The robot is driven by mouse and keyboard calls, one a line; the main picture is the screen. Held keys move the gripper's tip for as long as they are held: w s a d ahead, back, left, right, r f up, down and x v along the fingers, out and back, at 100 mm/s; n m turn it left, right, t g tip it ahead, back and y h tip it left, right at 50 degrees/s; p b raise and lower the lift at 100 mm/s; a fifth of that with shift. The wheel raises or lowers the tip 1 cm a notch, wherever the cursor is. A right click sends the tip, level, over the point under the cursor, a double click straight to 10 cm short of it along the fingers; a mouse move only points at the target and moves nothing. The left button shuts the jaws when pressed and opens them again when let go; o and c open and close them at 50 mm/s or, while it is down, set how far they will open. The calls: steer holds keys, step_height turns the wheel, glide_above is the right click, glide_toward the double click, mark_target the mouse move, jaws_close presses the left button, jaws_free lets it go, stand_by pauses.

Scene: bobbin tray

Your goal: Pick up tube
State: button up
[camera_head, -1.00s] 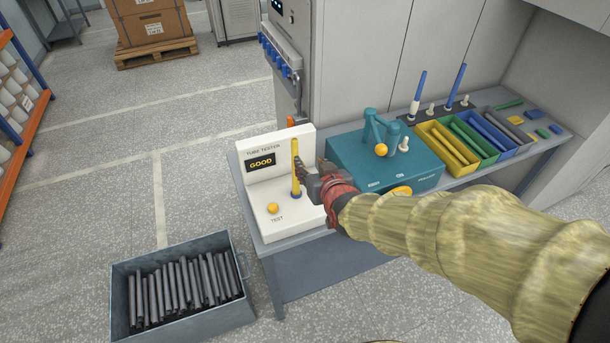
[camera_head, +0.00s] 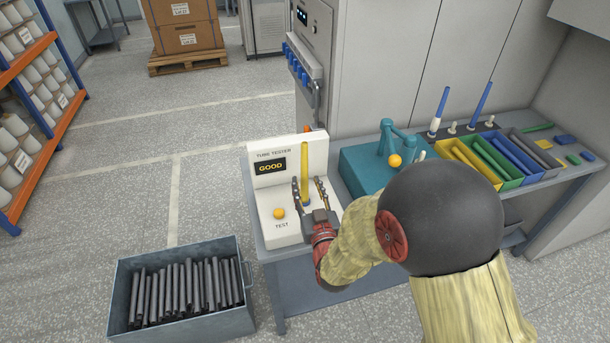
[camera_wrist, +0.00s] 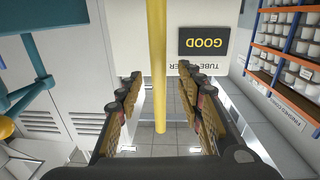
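A yellow tube (camera_head: 304,172) stands upright on the white tube tester (camera_head: 263,231), whose screen reads GOOD. My gripper (camera_head: 309,186) is open, with one finger on each side of the tube. In the wrist view the tube (camera_wrist: 158,70) runs between the two spread fingers of my gripper (camera_wrist: 158,100), with a gap on both sides. The tube's lower end is partly hidden behind my gripper in the head view.
A metal bin (camera_head: 228,316) of dark tubes stands on the floor at the lower left. Right of the tester are a teal machine (camera_head: 362,172) and coloured trays (camera_head: 512,183) holding tubes. My arm covers part of the bench.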

mark_target(305, 179)
steer(key=x, duration=0.1)
steer(key=b+x, duration=0.1)
steer(key=x, duration=0.2)
steer(key=shift+w+f, duration=0.25)
steer(key=shift+w, duration=0.15)
steer(key=shift+c, duration=0.5)
steer(key=c, duration=0.8)
jaws_close()
